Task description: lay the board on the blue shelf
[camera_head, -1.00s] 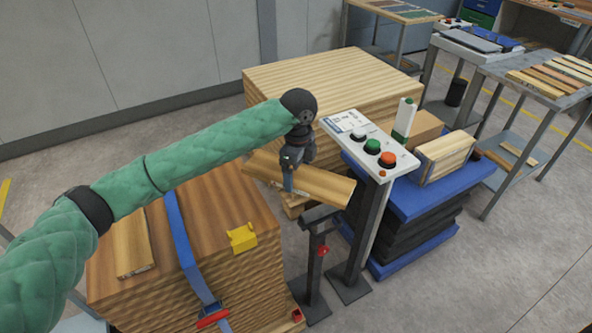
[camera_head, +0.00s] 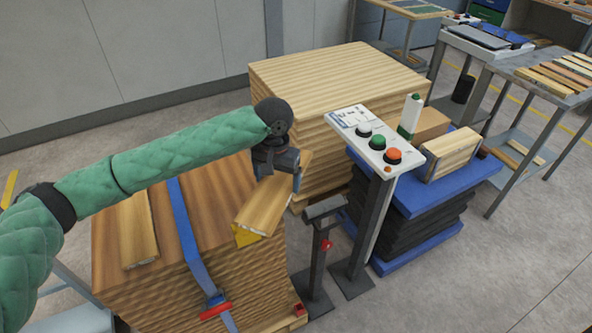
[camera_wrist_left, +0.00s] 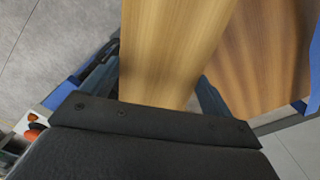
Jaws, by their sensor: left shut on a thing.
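My left gripper (camera_head: 280,172) is shut on a light-brown wooden board (camera_head: 268,205), over the right edge of the strapped wood stack (camera_head: 190,205). A blue-topped platform (camera_head: 408,202), seemingly the blue shelf, stands to the right, apart from the board. My right gripper is out of view.
A control box (camera_head: 372,143) on a post and a shorter dark post (camera_head: 318,245) stand between the strapped stack and the platform. A box (camera_head: 425,124) and a wooden piece (camera_head: 450,155) occupy the platform top. Another board (camera_head: 138,230) lies on the strapped stack.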

